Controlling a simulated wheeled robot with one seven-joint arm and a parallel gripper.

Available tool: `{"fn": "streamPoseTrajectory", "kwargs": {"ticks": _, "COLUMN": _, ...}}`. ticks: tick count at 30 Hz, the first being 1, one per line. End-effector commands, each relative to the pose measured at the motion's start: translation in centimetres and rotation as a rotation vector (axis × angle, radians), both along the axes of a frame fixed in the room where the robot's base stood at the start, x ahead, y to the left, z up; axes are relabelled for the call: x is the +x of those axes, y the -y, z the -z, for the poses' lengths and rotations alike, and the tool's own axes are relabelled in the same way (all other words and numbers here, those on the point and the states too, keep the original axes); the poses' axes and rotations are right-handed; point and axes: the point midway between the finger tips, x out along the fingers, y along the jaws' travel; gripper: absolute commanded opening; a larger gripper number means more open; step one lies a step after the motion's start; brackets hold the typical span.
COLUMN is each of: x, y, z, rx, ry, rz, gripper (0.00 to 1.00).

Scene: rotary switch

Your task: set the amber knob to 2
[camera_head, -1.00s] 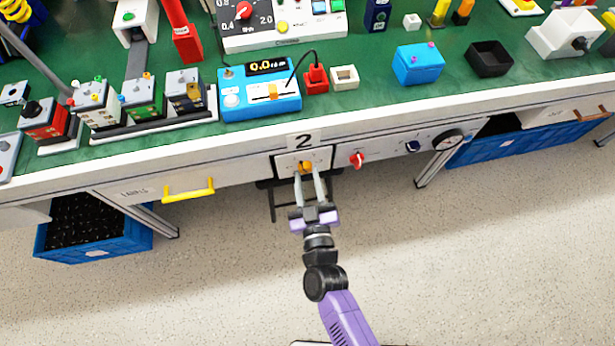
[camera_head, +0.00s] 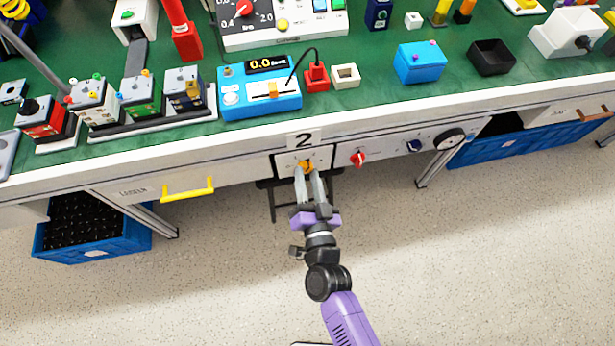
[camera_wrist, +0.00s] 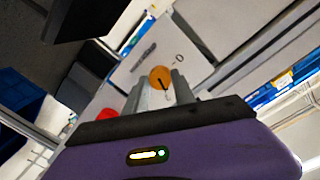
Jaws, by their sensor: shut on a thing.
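The panel (camera_wrist: 128,72) there shows a grey bar-like mark and a small ring mark; I cannot tell which setting the knob points to. My gripper (camera_head: 309,173) is shut on the knob, its two grey fingers (camera_wrist: 163,88) on either side of it and hiding part of it.
A red knob (camera_head: 358,159), a dark blue knob (camera_head: 414,146) and a round dial (camera_head: 449,140) sit to the right on the bench front. A yellow drawer handle (camera_head: 188,190) is to the left. A dark stool (camera_head: 271,200) stands under the bench. The floor in front is clear.

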Motion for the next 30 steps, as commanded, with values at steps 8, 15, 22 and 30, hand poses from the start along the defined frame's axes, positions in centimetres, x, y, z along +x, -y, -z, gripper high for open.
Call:
{"fn": "streamPoseTrajectory", "kwargs": {"ticks": 8, "x": -0.04, "y": 0.05, "z": 0.08, "rx": 0.107, "ry": -0.032, "rz": 0.002, "gripper": 0.00}}
{"fn": "streamPoseTrajectory", "kwargs": {"ticks": 15, "x": -0.05, "y": 0.07, "z": 0.07, "rx": 0.136, "ry": -0.041, "rz": 0.002, "gripper": 0.00}}
{"fn": "streamPoseTrajectory", "kwargs": {"ticks": 22, "x": -0.06, "y": 0.08, "z": 0.08, "rx": 0.137, "ry": -0.042, "rz": 0.001, "gripper": 0.00}}
{"fn": "streamPoseTrajectory", "kwargs": {"ticks": 30, "x": -0.04, "y": 0.07, "z": 0.06, "rx": 0.136, "ry": -0.040, "rz": 0.001, "gripper": 0.53}}
